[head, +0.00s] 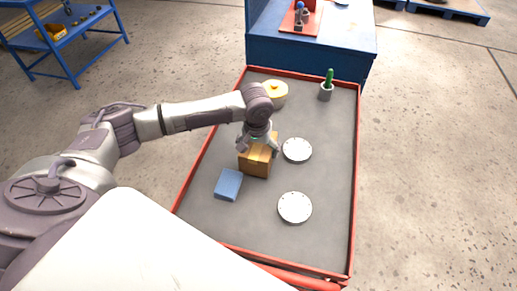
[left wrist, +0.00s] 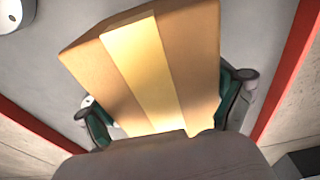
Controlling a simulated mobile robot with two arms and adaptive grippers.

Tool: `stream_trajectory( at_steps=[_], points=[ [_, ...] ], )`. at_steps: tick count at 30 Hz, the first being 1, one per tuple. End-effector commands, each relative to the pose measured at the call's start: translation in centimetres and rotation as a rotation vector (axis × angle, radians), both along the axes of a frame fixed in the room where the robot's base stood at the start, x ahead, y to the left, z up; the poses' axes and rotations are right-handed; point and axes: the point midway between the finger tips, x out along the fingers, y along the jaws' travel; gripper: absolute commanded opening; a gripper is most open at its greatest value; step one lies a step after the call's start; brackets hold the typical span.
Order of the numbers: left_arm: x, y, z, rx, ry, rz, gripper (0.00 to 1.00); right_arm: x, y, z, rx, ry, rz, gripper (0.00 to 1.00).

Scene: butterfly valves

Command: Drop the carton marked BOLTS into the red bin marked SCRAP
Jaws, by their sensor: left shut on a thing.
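A brown cardboard carton (head: 256,163) is over the grey top of the red-rimmed cart, near its middle. No marking on it can be read. My left gripper (head: 258,142) is above the carton and shut on it. In the left wrist view the carton (left wrist: 190,62), with a pale tape strip, sits between the two fingers. I cannot tell whether it touches the cart top. No red bin marked SCRAP is in view. My right gripper is not in view.
The cart (head: 356,190) also carries a blue box (head: 228,184), two white discs (head: 295,207) (head: 297,150), a yellow-topped round item (head: 274,92) and a potted cactus (head: 326,90). A blue workbench (head: 310,48) stands behind, and a blue shelf (head: 75,50) at far left.

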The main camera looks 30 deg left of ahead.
Motion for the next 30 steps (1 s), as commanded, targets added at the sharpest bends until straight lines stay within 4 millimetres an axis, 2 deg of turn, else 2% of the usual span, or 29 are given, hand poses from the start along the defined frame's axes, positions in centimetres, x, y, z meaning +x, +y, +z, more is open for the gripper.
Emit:
stream_trajectory(
  at_steps=[14,15,26,30],
  points=[
    [0.1,-0.1,-0.8,-0.001,-0.005,0.000,0.24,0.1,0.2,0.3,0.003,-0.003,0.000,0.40],
    [0.1,0.0,-1.0,0.000,-0.003,0.000,1.00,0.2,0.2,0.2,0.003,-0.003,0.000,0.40],
    [0.1,0.0,-0.8,0.001,-0.003,0.000,1.00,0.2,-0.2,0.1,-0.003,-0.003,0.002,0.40],
    [0.0,-0.1,0.5,-0.001,-0.004,0.000,1.00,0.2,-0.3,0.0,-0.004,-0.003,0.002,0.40]
  ],
)
